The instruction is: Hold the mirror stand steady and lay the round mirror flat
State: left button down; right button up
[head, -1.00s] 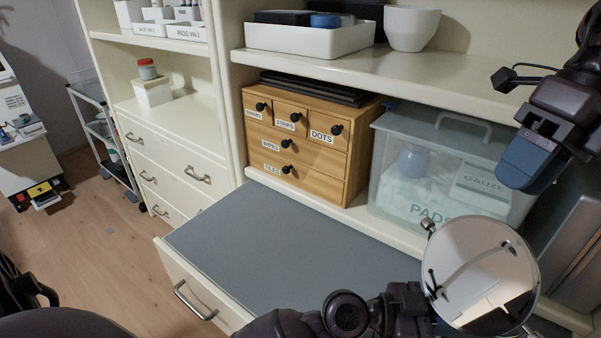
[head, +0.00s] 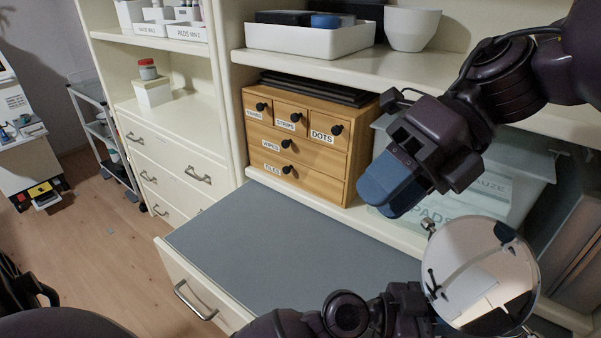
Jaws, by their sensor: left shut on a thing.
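The round mirror (head: 481,276) is at the lower right, tilted up with its reflective face toward me. A small clamp knob (head: 429,224) shows at its upper left rim. My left gripper (head: 436,318) is at the mirror's lower left, shut on the mirror stand, which is mostly hidden behind the mirror and gripper. My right gripper (head: 392,186), with blue fingers, hangs above the back of the grey worktop, up and left of the mirror and apart from it. Its fingers overlap from this side, so their gap cannot be judged.
The grey pull-out worktop (head: 270,254) is bare left of the mirror. A wooden drawer box (head: 325,160) and a clear lidded pads bin (head: 515,165) stand behind it. A shelf (head: 350,68) with a white tray (head: 310,38) and bowl (head: 411,28) is above.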

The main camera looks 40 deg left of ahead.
jog(key=s+a+r+n+g+y, duration=0.1)
jog(key=s+a+r+g+y, duration=0.1)
jog(key=s+a+r+g, duration=0.2)
jog(key=shift+s+a, duration=1.7)
jog(key=shift+s, duration=1.45)
jog(key=shift+r, duration=0.1)
jog(key=shift+c, duration=0.3)
